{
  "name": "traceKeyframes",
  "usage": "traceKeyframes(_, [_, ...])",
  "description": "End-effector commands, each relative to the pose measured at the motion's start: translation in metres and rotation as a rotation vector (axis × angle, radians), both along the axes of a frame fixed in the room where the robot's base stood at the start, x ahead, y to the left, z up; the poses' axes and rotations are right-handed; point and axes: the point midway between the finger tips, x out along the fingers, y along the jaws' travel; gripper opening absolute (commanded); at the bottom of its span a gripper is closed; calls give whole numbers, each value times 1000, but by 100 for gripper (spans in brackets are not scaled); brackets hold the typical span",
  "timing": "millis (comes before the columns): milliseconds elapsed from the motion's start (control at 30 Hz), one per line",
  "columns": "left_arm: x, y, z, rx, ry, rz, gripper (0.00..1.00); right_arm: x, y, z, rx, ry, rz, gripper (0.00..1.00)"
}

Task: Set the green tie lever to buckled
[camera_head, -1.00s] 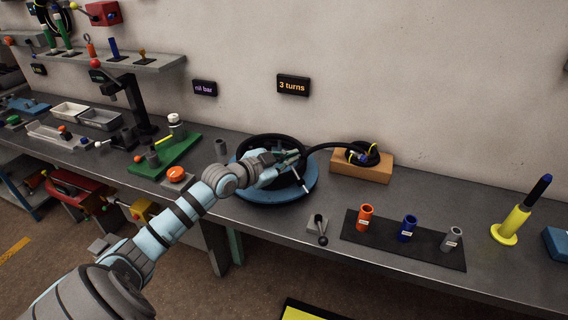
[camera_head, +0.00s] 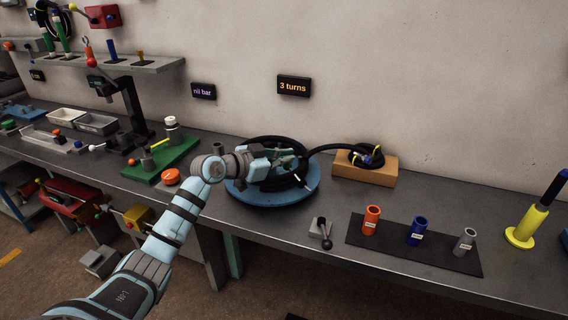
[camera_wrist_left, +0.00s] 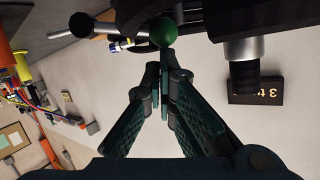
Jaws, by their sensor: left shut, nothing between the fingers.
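A green ball knob (camera_wrist_left: 162,31), which I take to be the green tie lever's end, shows at the top of the left wrist view, just beyond my left fingertips. A gap shows between knob and fingertips; I cannot tell its depth. My left gripper (camera_wrist_left: 160,72) is shut and empty. In the head view my left gripper (camera_head: 292,158) is over the blue round reel base (camera_head: 262,198) with black hose coiled on it (camera_head: 268,140). The knob is not clear there, and I cannot tell the lever's setting. My right gripper is out of view.
A black hose runs from the reel to a wooden block (camera_head: 366,173). A small grey lever box (camera_head: 319,228) and a black mat (camera_head: 400,251) with coloured cups lie to the right. A green board (camera_head: 165,160) and an orange button (camera_head: 171,177) are left.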

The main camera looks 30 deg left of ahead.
Motion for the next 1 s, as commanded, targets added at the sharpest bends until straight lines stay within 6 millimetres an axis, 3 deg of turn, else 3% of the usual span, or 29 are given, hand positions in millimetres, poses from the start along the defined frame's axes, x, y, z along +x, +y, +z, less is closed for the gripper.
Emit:
traceKeyframes(767, [1,7,-4,3,-2,3,0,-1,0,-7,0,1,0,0])
traceKeyframes(1000, [1,4,25,3,-1,4,0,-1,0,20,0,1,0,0])
